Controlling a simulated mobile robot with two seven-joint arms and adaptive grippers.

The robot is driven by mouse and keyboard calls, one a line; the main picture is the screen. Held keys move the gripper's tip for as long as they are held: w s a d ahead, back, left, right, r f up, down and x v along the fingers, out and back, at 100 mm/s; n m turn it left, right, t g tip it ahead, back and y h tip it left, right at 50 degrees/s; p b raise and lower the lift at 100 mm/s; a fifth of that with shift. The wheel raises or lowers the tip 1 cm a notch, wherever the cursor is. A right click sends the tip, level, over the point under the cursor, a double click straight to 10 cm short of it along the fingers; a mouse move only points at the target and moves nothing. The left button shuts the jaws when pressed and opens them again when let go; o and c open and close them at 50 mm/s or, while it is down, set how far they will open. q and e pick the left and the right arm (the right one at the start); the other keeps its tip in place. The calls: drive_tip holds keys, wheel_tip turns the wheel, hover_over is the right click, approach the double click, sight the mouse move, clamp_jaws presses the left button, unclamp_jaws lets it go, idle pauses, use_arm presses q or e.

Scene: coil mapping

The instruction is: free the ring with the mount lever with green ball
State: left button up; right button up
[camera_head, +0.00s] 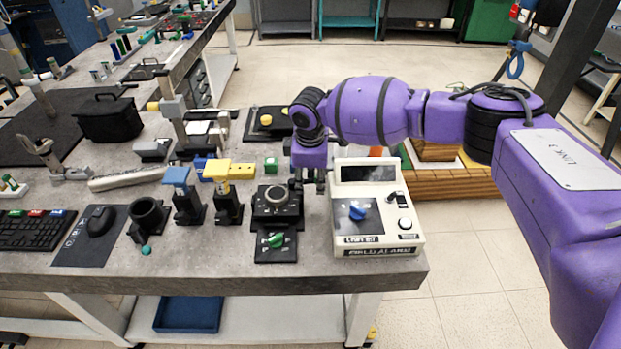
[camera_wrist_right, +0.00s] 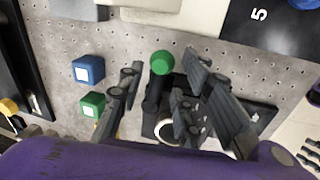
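A black mount with a round grey ring (camera_head: 277,197) stands near the front of the bench in the head view. The whitish ring (camera_wrist_right: 166,130) is partly hidden behind my right fingers in the wrist view. A black lever with a green ball (camera_wrist_right: 161,62) on its end rises beside the ring; I cannot make out the ball in the head view. My right gripper (camera_head: 308,186) is low, just right of the mount. In the wrist view the right gripper (camera_wrist_right: 163,78) is open, its fingers on either side of the lever and apart from the ball. My left gripper is out of view.
A white alarm box (camera_head: 376,207) stands close right of the gripper. A black plate with a green handle (camera_head: 276,241) lies in front of the mount. Yellow (camera_head: 228,190) and blue (camera_head: 184,195) topped fixtures stand left. A green cube (camera_head: 271,164) lies behind the mount.

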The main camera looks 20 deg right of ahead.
clamp_jaws()
